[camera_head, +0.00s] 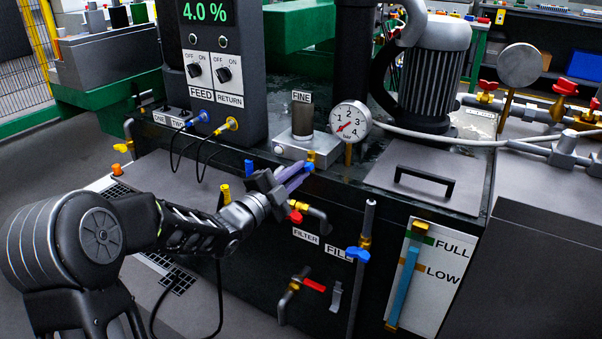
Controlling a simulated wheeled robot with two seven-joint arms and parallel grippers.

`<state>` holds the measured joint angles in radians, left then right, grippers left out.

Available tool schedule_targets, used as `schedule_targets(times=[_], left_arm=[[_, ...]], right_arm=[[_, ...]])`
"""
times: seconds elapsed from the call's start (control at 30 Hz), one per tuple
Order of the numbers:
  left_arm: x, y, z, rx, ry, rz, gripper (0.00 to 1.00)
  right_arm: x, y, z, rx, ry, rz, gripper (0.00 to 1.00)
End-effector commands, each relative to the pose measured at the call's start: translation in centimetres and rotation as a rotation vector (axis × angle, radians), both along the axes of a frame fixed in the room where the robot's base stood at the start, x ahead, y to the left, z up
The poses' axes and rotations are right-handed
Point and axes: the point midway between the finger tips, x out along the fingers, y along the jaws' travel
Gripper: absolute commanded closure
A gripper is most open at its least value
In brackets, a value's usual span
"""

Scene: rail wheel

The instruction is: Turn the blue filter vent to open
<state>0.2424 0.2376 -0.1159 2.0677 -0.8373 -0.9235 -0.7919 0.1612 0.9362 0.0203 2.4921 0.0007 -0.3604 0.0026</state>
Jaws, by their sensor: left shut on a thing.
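The blue filter vent (309,167) is a small blue handle beside a yellow-brass fitting on the front top edge of the dark tank, below the FINE filter housing. My left gripper (304,170) reaches it from the lower left, and its fingers are shut on the vent. The fingers hide most of the handle, so its exact angle cannot be told. My right gripper is not in view.
A red-handled valve (295,215) sits just below my left gripper, above the FILTER label. A blue-handled valve (358,254) is on a vertical pipe to the right. The pressure gauge (350,121) stands close behind the vent. A red lever (314,285) is lower down.

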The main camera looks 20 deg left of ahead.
Motion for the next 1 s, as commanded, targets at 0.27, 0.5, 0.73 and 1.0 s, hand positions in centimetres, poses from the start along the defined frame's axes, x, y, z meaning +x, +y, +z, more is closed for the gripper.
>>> schedule_targets(times=[0.27, 0.5, 0.73, 1.0], left_arm=[[0.0, 0.0, -0.3, -0.271, 0.039, 0.001, 1.00], [0.0, 0.0, -0.2, -0.286, 0.042, 0.001, 1.00], [-0.1, -0.1, -0.5, -0.390, 0.057, 0.002, 1.00], [-0.1, -0.1, -0.4, -0.674, 0.094, 0.002, 1.00]], right_arm=[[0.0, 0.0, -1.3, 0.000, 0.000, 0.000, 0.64], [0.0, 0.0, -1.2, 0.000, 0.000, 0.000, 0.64], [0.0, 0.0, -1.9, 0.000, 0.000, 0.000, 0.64], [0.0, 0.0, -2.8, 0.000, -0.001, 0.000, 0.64]])
